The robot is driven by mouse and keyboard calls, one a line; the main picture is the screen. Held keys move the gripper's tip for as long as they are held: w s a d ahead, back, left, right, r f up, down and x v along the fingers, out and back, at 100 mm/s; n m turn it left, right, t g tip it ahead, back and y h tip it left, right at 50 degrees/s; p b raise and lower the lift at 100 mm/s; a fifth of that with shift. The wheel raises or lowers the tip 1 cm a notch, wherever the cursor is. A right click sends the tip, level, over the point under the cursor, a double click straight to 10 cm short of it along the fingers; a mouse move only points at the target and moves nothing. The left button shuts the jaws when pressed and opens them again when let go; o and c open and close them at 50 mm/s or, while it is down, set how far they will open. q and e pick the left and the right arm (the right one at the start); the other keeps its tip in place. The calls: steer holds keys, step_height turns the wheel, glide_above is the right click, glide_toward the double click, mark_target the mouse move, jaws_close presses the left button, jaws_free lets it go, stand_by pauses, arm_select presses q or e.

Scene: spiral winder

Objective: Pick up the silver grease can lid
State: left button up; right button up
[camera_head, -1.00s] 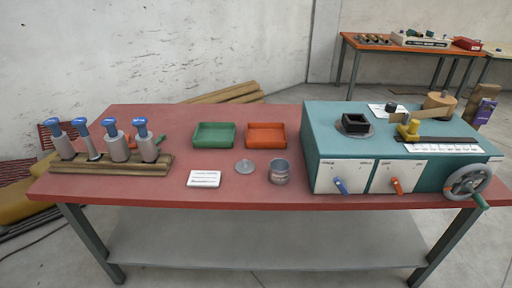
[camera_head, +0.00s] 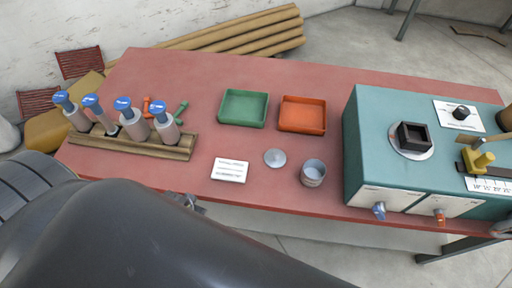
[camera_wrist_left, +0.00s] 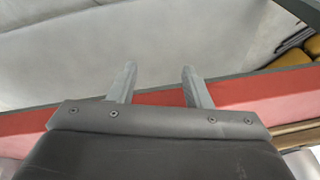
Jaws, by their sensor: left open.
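The silver grease can lid (camera_head: 275,157) is a small round grey disc lying on the red table (camera_head: 330,84). It lies just left of the open grey grease can (camera_head: 313,173), apart from it. In the head view my left arm crosses the bottom left, and only a bit of my left gripper (camera_head: 190,205) shows near the table's front edge, left of the lid. In the left wrist view my left gripper (camera_wrist_left: 158,85) has its two fingers apart with nothing between them. The lid is not in the left wrist view. My right gripper is not in view.
A white card (camera_head: 230,170) lies left of the lid. Green (camera_head: 243,108) and orange (camera_head: 302,114) trays sit behind it. A wooden rack (camera_head: 150,145) holds several blue-topped tools at the left. The teal machine (camera_head: 375,150) stands at the right.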

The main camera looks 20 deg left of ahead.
arm_select(q)
step_height(320, 180, up, 16)
steer(key=w+d+r+p, duration=0.1)
steer(key=w+d+p, duration=0.15)
steer(key=p, duration=0.25)
steer(key=w+d+r+g+h, duration=0.1)
steer(key=w+d+r, duration=0.1)
steer(key=w+d, duration=0.45)
steer(key=w+d+r+m+g, duration=0.1)
steer(key=w+d+r, duration=0.15)
steer(key=w, duration=0.75)
steer(key=w+d+r+g+h, duration=0.1)
steer(key=w+d, duration=0.4)
steer(key=w, duration=0.3)
steer(key=b, duration=0.5)
glide_above(276, 153)
step_height(276, 153, down, 6)
steer(key=f+p, duration=0.1)
steer(key=f, duration=0.1)
steer(key=f+p, duration=0.1)
steer(key=f, duration=0.2)
steer(key=shift+s+a, duration=0.2)
steer(key=shift+w+d+f+p, duration=0.15)
steer(key=shift+f+p, duration=0.2)
steer(key=shift+f, duration=1.2)
steer(key=shift+w+f+p, duration=0.1)
steer(key=shift+f+p, duration=0.2)
steer(key=shift+f, duration=1.25)
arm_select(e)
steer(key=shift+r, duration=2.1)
